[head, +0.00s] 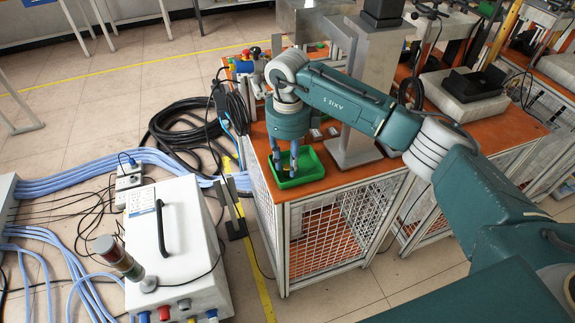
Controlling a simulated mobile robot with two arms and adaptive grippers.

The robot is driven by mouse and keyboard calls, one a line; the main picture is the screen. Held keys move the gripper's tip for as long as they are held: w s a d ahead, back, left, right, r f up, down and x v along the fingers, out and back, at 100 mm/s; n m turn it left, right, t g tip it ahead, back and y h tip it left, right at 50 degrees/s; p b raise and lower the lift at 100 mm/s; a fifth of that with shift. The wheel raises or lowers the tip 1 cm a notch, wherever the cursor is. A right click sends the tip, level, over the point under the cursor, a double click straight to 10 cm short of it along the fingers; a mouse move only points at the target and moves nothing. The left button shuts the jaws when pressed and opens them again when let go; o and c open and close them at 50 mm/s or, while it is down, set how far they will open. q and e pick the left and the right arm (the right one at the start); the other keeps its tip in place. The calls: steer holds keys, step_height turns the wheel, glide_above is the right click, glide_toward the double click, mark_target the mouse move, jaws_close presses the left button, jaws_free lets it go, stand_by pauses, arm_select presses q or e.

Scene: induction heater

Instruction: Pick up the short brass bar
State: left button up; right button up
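A green tray (312,166) sits at the front left corner of the orange-topped bench. My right gripper (285,171) reaches down from above into the tray, with its two blue-grey fingers apart. I cannot make out the short brass bar; the tray's inside is small in the picture and partly covered by the gripper. My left gripper is not in view.
The orange bench (326,184) has mesh sides and a grey metal column (375,75) behind the tray. A white control box (175,245) with a signal lamp stands on the floor at left. Black cables (180,135) and blue hoses (75,178) cross the floor.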

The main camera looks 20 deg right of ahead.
steer(key=shift+f, duration=0.75)
jaws_close()
steer(key=shift+r, duration=0.1)
